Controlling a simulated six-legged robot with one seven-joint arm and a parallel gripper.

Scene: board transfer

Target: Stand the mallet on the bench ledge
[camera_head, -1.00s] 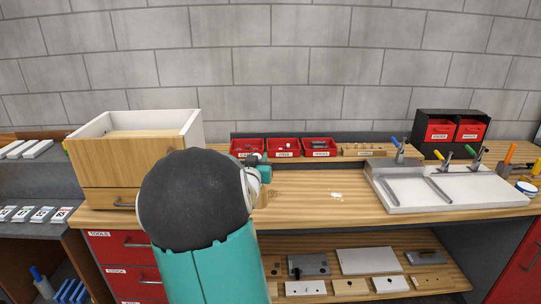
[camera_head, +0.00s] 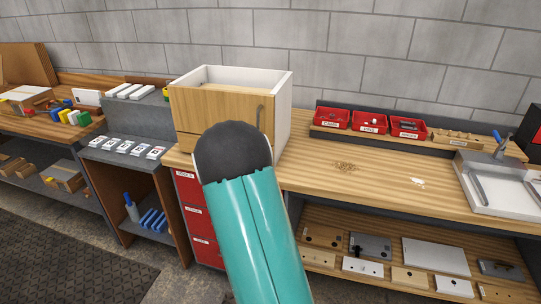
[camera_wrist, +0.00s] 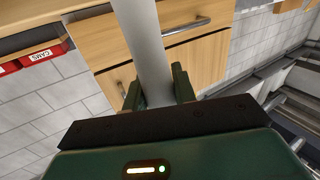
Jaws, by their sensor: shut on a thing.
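My gripper (camera_wrist: 158,90) is shut on a smooth pale grey cylinder (camera_wrist: 150,40) in the wrist view. It is taken to be part of the mallet; its far end runs out of the top of the frame. In the head view my arm hides the gripper. The raised bench ledge (camera_head: 380,140) runs along the back of the bench, right of my arm.
The drawer box (camera_head: 215,112) stands close behind my arm. Red bins (camera_head: 370,121) and a holed wooden block (camera_head: 458,139) line the ledge. A white tray (camera_head: 505,188) with clamps is at the right. The bench top (camera_head: 390,183) between is mostly clear.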

